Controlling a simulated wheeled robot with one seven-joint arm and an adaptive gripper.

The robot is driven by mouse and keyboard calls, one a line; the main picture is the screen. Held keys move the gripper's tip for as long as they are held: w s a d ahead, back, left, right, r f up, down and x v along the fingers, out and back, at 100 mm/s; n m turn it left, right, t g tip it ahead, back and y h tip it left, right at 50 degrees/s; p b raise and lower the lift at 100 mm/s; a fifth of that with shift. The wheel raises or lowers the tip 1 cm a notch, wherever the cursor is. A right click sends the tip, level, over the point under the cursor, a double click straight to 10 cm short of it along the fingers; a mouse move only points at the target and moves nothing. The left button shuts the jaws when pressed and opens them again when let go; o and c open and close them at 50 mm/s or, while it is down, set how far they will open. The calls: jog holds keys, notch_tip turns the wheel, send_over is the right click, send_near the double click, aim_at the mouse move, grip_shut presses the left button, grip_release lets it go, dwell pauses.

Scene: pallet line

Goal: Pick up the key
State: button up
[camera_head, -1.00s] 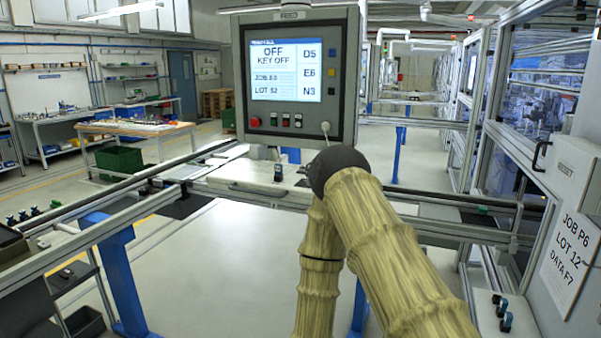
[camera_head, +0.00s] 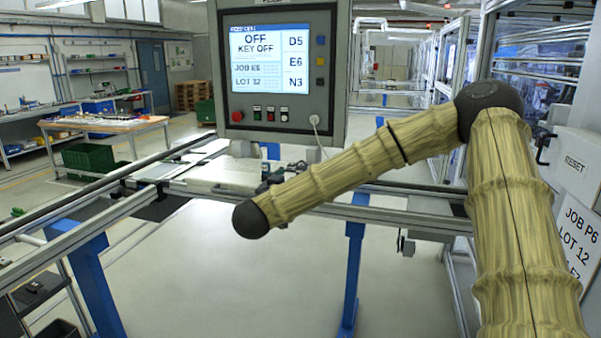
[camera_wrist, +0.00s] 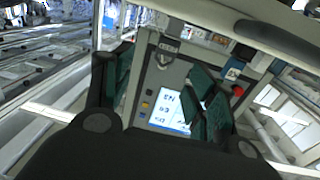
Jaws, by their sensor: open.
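I cannot make out the key for certain in either view. The grey control panel (camera_head: 345,60) hangs at upper centre, its screen (camera_head: 272,60) reading "OFF" and "KEY OFF". Below the screen are a red button (camera_head: 237,116) and small dark switches. My gripper (camera_wrist: 160,68) is open in the wrist view, its green-padded fingers apart with nothing seen held between them. The panel's screen (camera_wrist: 170,110) and red button (camera_wrist: 238,90) show beyond the fingers. In the head view my gripper is mostly hidden beyond my dark wrist joint, in front of the rail below the panel.
A metal rail frame on blue legs (camera_head: 354,250) runs across in front. A light plate (camera_head: 215,174) lies on it below the panel. A "RESET" box (camera_head: 575,155) and a "JOB P6" sign (camera_head: 578,225) stand right. A table (camera_head: 105,125) and green crate (camera_head: 90,158) are back left.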

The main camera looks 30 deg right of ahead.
jog(key=shift+p+x, duration=1.35)
jog(key=shift+x, duration=1.75)
jog(key=shift+w+a+f+p+x, duration=0.1)
jog(key=shift+p+x, duration=0.25)
jog(key=shift+x, duration=0.35)
jog(key=shift+w+a+f+p+x, duration=0.1)
jog(key=shift+p+x, duration=0.2)
jog(key=shift+x, duration=0.4)
jog(key=shift+w+a+f+p+x, duration=0.15)
jog(key=shift+p+x, duration=0.2)
jog(key=shift+x, duration=0.35)
jog(key=shift+d+r, duration=0.1)
jog(key=c, duration=1)
